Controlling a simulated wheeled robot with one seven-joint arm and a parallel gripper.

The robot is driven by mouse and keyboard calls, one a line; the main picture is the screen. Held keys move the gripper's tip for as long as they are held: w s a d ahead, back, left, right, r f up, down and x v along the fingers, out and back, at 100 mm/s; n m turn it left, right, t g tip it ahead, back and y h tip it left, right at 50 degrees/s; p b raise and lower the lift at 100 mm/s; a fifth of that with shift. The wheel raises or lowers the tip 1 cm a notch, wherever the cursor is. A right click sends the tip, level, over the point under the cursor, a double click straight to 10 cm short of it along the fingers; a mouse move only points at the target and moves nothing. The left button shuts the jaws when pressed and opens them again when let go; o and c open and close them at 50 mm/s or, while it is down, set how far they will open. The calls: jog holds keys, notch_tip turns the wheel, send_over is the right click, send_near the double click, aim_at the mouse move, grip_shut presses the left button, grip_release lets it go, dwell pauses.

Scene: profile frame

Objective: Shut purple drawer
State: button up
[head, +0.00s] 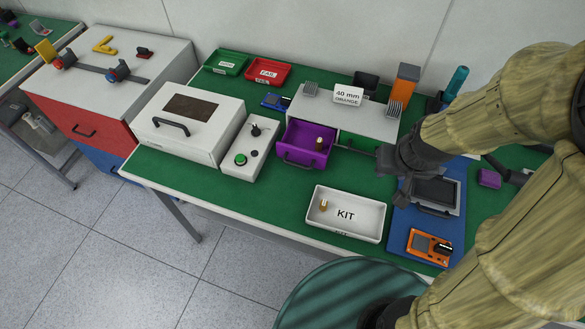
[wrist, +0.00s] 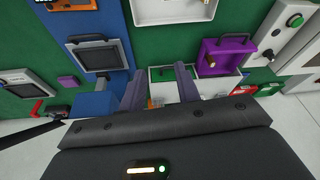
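The purple drawer (head: 307,142) stands pulled out from the left side of a small grey cabinet (head: 325,112). It has a dark handle on its front, and a brass-coloured cylinder (head: 319,144) is inside it. In the wrist view the purple drawer (wrist: 222,65) is right of my fingers. My gripper (head: 390,168) is to the right of the drawer in the head view, apart from it, near the green drawer (head: 358,141) of the same cabinet. In the wrist view my gripper (wrist: 161,88) has its two fingers spread with nothing held between them.
A white KIT tray (head: 346,229) lies in front of the cabinet. A blue mat (head: 407,232) with a dark-screened device and an orange meter (head: 429,246) is at the right. A control box (head: 245,147) stands left of the purple drawer. Green table shows before the drawer.

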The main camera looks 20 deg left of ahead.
jog(key=w+a+f+n+t+b, duration=0.1)
jog(key=w+a+f+n+t, duration=0.15)
jog(key=a+f, duration=0.55)
jog(key=w+a+f+n+t+b, duration=0.15)
jog(key=a+f+n, duration=0.3)
jog(key=a, duration=0.75)
jog(key=s+a+f+n+t+b, duration=0.1)
jog(key=s+a+f+n, duration=0.1)
jog(key=s+a+f+n+t+h, duration=0.1)
jog(key=s+a+f+n+t, duration=0.1)
jog(key=s+a+f, duration=0.1)
jog(key=shift+s+f+h+b, duration=0.15)
jog(key=shift+s+h+b, duration=0.15)
jog(key=shift+b, duration=0.1)
jog(key=s+n+t, duration=0.1)
jog(key=s, duration=0.1)
jog(key=s+a+n+t, duration=0.1)
jog(key=s+n+t, duration=0.1)
jog(key=s+f+n+t+b, duration=0.1)
jog(key=s, duration=0.1)
jog(key=shift+a+t, duration=0.15)
jog(key=shift+t, duration=0.15)
jog(key=shift+s+r+n, duration=0.1)
jog(key=shift+s+n, duration=0.15)
jog(key=shift+n, duration=0.15)
jog(key=shift+h, duration=0.3)
jog(key=shift+w, duration=0.1)
